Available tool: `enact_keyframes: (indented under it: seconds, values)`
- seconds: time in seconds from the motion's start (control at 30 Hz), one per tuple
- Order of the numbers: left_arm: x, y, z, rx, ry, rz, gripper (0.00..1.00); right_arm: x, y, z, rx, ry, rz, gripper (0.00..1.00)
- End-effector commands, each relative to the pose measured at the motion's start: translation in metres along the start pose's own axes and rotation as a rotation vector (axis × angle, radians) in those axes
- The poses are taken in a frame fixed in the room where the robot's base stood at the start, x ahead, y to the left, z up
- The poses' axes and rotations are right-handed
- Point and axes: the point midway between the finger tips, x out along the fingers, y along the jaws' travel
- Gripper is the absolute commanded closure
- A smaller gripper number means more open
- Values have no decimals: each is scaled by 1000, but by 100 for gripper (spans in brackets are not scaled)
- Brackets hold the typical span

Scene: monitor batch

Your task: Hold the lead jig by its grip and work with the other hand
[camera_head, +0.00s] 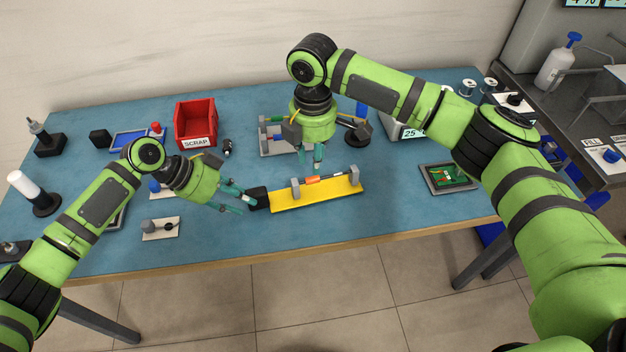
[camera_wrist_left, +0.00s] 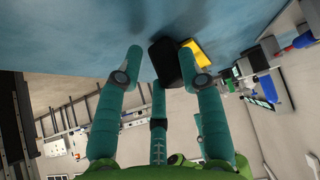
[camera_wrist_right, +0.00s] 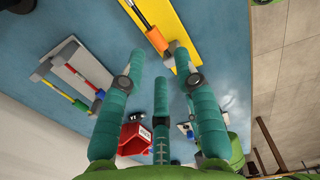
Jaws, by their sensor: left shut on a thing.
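The lead jig is a yellow plate (camera_head: 318,198) with two grey posts and a black grip (camera_head: 259,194) at its left end. A small part with an orange body (camera_head: 313,180) spans the posts. My left gripper (camera_head: 247,201) is shut on the black grip, which also shows between its fingers in the left wrist view (camera_wrist_left: 168,62). My right gripper (camera_head: 313,158) is open and empty, pointing down just above and behind the jig. The right wrist view shows the yellow plate (camera_wrist_right: 184,22) and orange body (camera_wrist_right: 156,39) beyond its fingertips.
A red scrap bin (camera_head: 196,125) stands at the back left. A grey rack with coloured pieces (camera_head: 272,146) lies behind the jig. A green circuit board in a tray (camera_head: 450,177) sits at right. The blue table in front of the jig is clear.

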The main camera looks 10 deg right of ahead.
Motion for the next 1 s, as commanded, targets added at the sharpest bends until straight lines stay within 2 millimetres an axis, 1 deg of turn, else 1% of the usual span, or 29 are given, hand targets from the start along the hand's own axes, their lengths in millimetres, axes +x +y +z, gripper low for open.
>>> enact_keyframes:
  seconds: [0.03,0.17,0.4,0.6,0.77,1.0]
  values:
    - [1,0,3,-4,-6,0,100,2,1,-1,10,1,-1,68]
    - [1,0,3,-4,-6,0,100,14,1,0,13,1,-2,68]
    - [1,0,3,-4,-6,0,100,45,0,0,13,1,-4,68]
    - [1,0,3,-4,-6,1,100,64,0,-1,10,2,-3,68]
    - [0,1,2,-4,-4,2,100,72,-1,0,9,-1,-5,68]
    - [0,-1,2,-6,-4,-3,100,72,-1,0,8,0,-6,68]
